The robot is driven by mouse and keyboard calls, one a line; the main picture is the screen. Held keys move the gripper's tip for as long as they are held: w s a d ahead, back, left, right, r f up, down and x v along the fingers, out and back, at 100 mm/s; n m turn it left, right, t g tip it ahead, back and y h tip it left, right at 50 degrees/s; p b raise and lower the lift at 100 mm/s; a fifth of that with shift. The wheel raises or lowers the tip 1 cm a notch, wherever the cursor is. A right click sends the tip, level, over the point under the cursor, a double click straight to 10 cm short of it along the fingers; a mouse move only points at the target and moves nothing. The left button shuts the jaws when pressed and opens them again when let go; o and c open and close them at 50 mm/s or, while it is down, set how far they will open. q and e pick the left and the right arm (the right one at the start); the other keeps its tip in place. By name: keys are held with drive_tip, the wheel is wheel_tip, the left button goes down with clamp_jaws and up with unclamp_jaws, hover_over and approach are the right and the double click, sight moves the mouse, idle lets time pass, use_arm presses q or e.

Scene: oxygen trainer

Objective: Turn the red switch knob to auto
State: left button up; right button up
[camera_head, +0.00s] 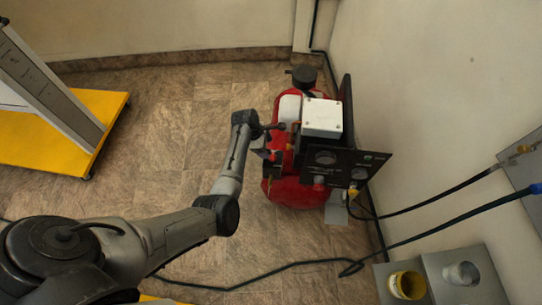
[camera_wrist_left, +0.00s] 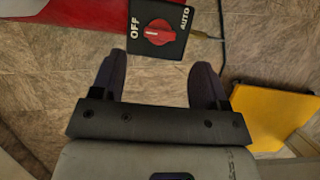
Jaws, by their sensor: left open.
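The red switch knob (camera_wrist_left: 158,32) sits on a black plate (camera_wrist_left: 143,48) with white OFF lettering at its left and AUTO at its right in the left wrist view. Its ridge lies roughly crosswise; I cannot tell exactly which label it points to. My left gripper (camera_wrist_left: 157,72) is open and empty, its two dark fingers apart, with the knob ahead of and between the fingertips, not gripped. In the head view the left gripper (camera_head: 270,143) is at the left side of the red machine (camera_head: 290,192); the knob's face cannot be made out there. My right gripper is not seen.
The machine carries a white box (camera_head: 323,117) and a black gauge panel (camera_head: 345,165). Dark hoses (camera_head: 430,203) run from it to the right wall. A yellow-based cart (camera_head: 45,140) stands at the left. Tiled floor lies clear between cart and machine.

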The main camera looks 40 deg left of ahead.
sight(272, 155)
use_arm(q)
drive_tip(key=b+x, duration=0.1)
drive_tip(key=x, duration=0.4)
drive_tip(key=shift+s+b, duration=0.1)
drive_tip(key=shift+b, duration=0.3)
drive_tip(key=shift+d+f, duration=0.15)
drive_tip(key=shift+f, duration=0.35)
drive_tip(key=shift+c, duration=0.4)
